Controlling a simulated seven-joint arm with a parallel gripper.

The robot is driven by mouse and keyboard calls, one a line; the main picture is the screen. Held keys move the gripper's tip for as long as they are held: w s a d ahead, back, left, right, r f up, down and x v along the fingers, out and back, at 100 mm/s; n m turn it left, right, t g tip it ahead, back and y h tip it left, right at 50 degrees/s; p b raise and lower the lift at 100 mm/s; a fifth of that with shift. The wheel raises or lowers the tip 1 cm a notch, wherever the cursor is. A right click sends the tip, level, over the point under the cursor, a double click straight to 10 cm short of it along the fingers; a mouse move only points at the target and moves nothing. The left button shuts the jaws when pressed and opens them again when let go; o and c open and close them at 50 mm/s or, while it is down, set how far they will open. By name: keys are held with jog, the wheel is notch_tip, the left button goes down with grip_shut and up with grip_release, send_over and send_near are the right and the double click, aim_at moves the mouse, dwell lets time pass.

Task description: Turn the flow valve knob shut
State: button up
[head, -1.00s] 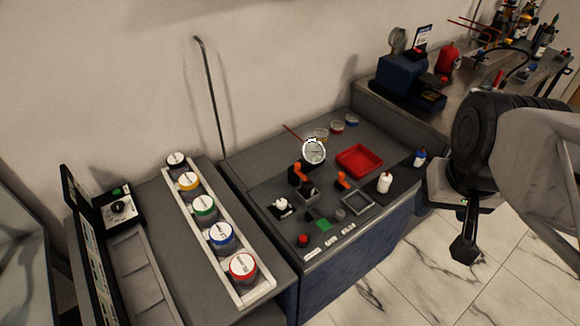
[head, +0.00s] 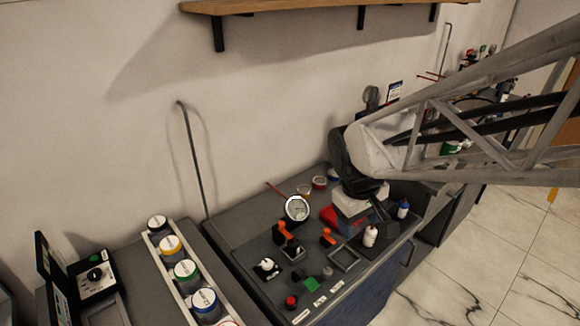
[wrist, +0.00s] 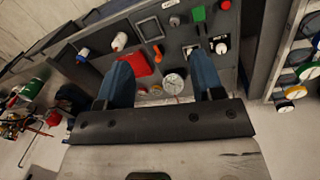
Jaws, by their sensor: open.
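A white knob (head: 266,266) on a dark plate sits at the front left of the grey panel (head: 245,240); I cannot read its label. In the wrist view the white knob (wrist: 221,47) shows just beyond the right finger's tip. Two orange levers (head: 284,230) (head: 327,237) stand on the panel to its right, by a round white gauge (head: 297,208). My gripper (wrist: 162,72) is open and empty, with blue fingers wide apart above the panel. In the head view it hangs over the panel's right part, clear of the knob.
A red tray (wrist: 137,63) lies partly under my arm. A white bottle (head: 370,236), a square frame (head: 344,258), a green block (head: 311,284) and a red button (head: 291,301) are on the panel. A rack of lidded jars (head: 170,244) stands to the left.

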jog(key=w+a+f+n+h, duration=0.1)
jog(key=w+a+f+n, duration=0.25)
jog(key=a+f, duration=0.2)
jog(key=w+a+f+n+h, duration=0.1)
jog(key=w+a+f+n, duration=0.3)
jog(key=a, duration=0.3)
jog(key=n+h, duration=0.1)
jog(key=n, duration=0.3)
send_near(267, 263)
jog(key=shift+w+d+f+g, duration=0.15)
jog(key=shift+w+f+g, duration=0.25)
jog(key=shift+f, duration=0.25)
jog(key=shift+x, duration=3.95)
jog(key=shift+d+r, duration=0.1)
jog(key=c, duration=0.9)
